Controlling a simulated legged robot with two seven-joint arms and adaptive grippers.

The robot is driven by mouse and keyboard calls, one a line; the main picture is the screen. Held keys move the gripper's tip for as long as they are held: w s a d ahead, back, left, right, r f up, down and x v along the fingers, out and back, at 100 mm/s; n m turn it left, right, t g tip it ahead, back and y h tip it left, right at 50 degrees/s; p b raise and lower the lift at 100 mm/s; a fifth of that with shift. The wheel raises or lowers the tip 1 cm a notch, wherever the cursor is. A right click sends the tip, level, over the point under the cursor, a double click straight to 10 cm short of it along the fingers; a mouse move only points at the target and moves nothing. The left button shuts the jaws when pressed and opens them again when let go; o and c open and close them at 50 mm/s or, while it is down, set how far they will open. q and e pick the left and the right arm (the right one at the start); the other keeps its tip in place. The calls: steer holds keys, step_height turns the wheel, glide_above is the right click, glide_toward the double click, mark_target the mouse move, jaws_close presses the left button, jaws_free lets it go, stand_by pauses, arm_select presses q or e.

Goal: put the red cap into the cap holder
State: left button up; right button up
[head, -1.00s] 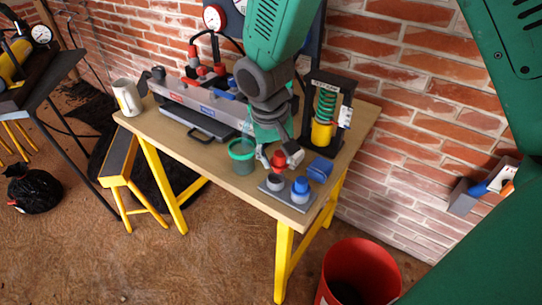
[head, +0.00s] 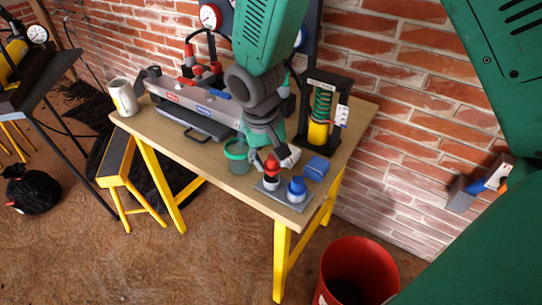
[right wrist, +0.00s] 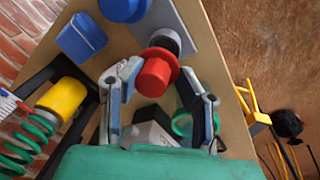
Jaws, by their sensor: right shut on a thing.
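My right gripper (head: 273,160) points down over the front right part of the table and is shut on the red cap (head: 271,169). In the right wrist view, the red cap (right wrist: 155,74) sits between the two fingertips (right wrist: 158,78). The cap holder is a grey plate (head: 279,198) with two round posts. The blue cap (head: 297,186) is on its right post. The red cap is right over the left post (head: 270,183), whose light side shows below it. I cannot tell whether the cap touches the post. My left gripper is not in view.
A blue block (head: 316,168) lies behind the holder. A green-rimmed jar (head: 238,160) stands left of the gripper. A spring tester (head: 322,110) stands behind at the right, a long grey rig (head: 190,98) at the back left. A red bin (head: 357,270) stands on the floor.

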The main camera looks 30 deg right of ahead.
steer(key=shift+a, duration=0.1)
steer(key=shift+a, duration=0.25)
steer(key=shift+d+f, duration=0.1)
steer(key=shift+f, duration=0.05)
steer(key=shift+d+f, duration=0.35)
steer(key=shift+f, duration=0.3)
steer(key=shift+f, duration=0.35)
stand_by(0.4)
steer(key=shift+a+f, duration=0.1)
steer(key=shift+f, duration=0.2)
steer(key=shift+f, duration=0.1)
stand_by(0.6)
steer(key=o, duration=1.6)
